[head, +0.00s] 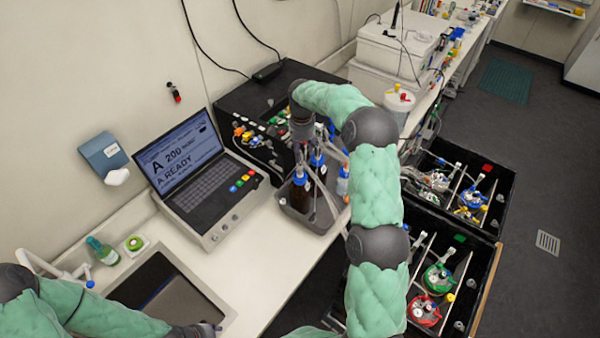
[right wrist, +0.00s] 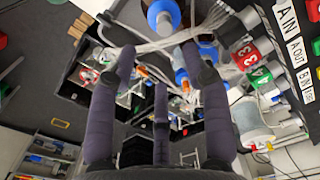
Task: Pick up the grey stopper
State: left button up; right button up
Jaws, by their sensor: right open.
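I cannot single out the grey stopper with certainty in either view. Small grey knobs (head: 471,283) show in the black boxes at the right, too small to identify. My right gripper (head: 318,185) reaches down over the grey tray (head: 292,213) of bottles; its fingers partly cover them. In the right wrist view my right gripper (right wrist: 158,58) has its fingers spread, with nothing seen held between them. Blue bottle caps (right wrist: 165,17) show near the fingertips. My left gripper (head: 196,330) is low at the bottom edge, partly cut off, and its fingers are not clear.
Brown bottles (head: 297,195) with blue caps stand in the tray. A laptop-like controller (head: 190,170) is left of it, and a black device (head: 258,103) with coloured connectors is behind. Black boxes (head: 478,250) with vessels and rods stand at the right. Tubes hang around the bottles.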

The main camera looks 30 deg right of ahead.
pick_arm(q)
jog(key=shift+f+b, duration=0.65)
jog(key=shift+f, duration=0.05)
pick_arm(e)
jog(key=n+p, duration=0.1)
jog(key=n, duration=0.5)
send_over(300, 168)
notch_tip(300, 168, down, 5)
jog(key=shift+w+d+r, duration=0.1)
jog(key=shift+d, duration=0.05)
notch_tip(300, 168, down, 4)
jog(key=shift+f+p, duration=0.25)
jog(key=shift+p, duration=0.8)
jog(key=shift+f, duration=0.4)
pick_arm(q)
notch_tip(300, 168, up, 3)
jog(key=shift+r, duration=0.1)
pick_arm(e)
jog(key=c, duration=0.9)
